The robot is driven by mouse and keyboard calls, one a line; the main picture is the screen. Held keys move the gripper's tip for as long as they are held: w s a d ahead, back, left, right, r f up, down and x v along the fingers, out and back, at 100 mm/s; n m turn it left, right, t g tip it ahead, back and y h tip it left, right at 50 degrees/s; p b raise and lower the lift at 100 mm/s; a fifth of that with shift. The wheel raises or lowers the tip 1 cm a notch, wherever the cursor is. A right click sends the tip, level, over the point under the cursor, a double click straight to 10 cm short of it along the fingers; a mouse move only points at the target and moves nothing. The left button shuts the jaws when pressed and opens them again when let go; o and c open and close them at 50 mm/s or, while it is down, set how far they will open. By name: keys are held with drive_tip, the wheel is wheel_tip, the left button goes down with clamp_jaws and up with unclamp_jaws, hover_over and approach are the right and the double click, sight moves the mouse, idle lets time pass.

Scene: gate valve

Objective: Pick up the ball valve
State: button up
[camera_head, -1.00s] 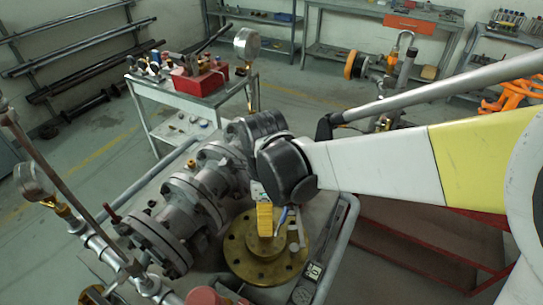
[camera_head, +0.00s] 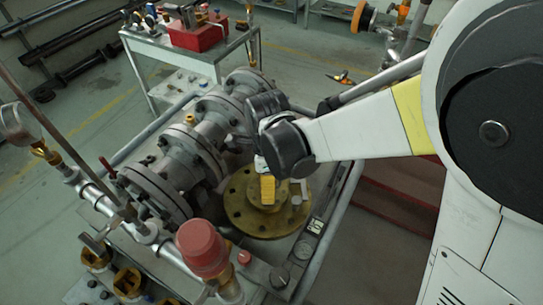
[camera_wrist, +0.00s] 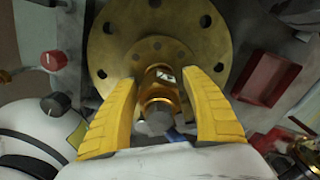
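In the wrist view, a brass fitting with a grey hex end and a small white label (camera_wrist: 157,95), which looks like the ball valve, stands in front of the round brass flange (camera_wrist: 110,48). A bit of blue shows beside its lower end. My gripper (camera_wrist: 160,78) has its two yellow fingers apart, one on each side of the fitting; firm contact cannot be made out. In the head view, my gripper (camera_head: 267,188) points down over the hub of the brass flange (camera_head: 240,212), and its body and finger hide most of the fitting.
Grey flanged pipework (camera_head: 175,165) lies close left of my gripper. A red-capped part (camera_head: 203,248) and a pipe with a gauge (camera_head: 17,125) stand at the front left. A trolley with a red box (camera_head: 198,35) is behind.

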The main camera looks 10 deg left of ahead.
clamp_jaws()
drive_tip(key=shift+r, duration=0.45)
wheel_tip(320, 180, up, 4)
drive_tip(key=shift+f+p, duration=0.1)
drive_tip(key=shift+p, duration=1.15)
drive_tip(key=s+a+r+p, duration=0.2)
drive_tip(key=s+r+p, duration=0.5)
drive_tip(key=s+r, duration=0.4)
drive_tip(key=shift+s+a, duration=0.15)
drive_tip(key=shift+a, duration=0.15)
drive_tip(key=shift+f, duration=0.1)
